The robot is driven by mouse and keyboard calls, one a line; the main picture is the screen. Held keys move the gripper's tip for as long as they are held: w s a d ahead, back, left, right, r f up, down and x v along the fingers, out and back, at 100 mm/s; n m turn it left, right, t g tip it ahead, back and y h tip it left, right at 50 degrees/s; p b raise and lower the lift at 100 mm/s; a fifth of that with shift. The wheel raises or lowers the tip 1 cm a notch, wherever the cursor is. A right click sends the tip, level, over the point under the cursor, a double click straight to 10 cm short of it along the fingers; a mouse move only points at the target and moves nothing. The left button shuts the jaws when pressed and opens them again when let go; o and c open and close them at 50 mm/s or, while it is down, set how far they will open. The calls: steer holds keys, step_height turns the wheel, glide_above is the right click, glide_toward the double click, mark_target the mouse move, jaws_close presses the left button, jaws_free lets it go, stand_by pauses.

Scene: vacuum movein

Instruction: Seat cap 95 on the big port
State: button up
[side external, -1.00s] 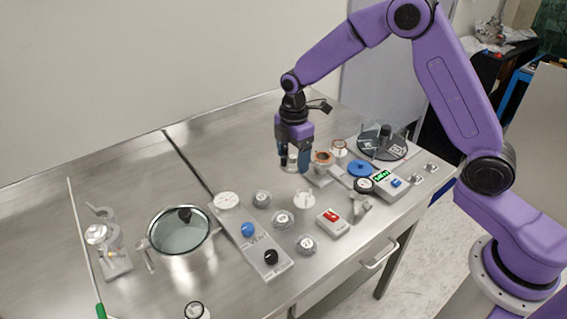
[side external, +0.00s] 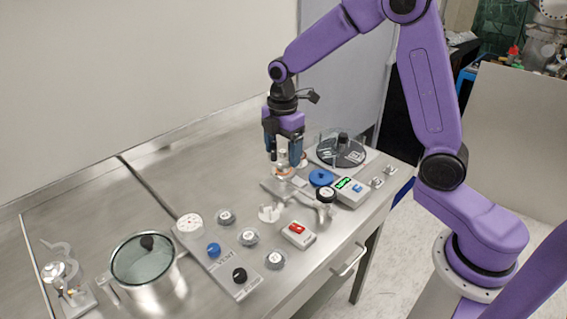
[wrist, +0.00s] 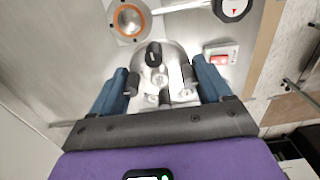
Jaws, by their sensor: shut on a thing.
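My gripper (side external: 284,162) is shut on a shiny metal piece with dark knobs, probably the cap; no number on it is readable. In the wrist view this piece (wrist: 161,78) sits between the two blue fingers. The port with the orange ring (wrist: 130,20) lies ahead of the held piece, up and left in the wrist view, and its opening is uncovered. In the side view the held piece overlaps the orange-ringed port (side external: 283,171), so their gap cannot be judged.
A metal pipe runs from the port to a black-rimmed gauge (side external: 326,194). A blue disc (side external: 321,177), a box with a green display (side external: 350,188) and a red-switch box (side external: 298,233) stand close by. A dark round tray (side external: 340,153) is behind. A glass-lidded pot (side external: 147,270) stands left.

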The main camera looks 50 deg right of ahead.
steer(key=w+d, duration=0.4)
steer(key=shift+d+f, duration=0.15)
steer(key=shift+f, duration=2.85)
steer(key=shift+f, duration=0.55)
steer(key=o, duration=1.1)
steer(key=shift+c, duration=0.2)
step_height(320, 180, up, 17)
steer(key=shift+r, duration=0.2)
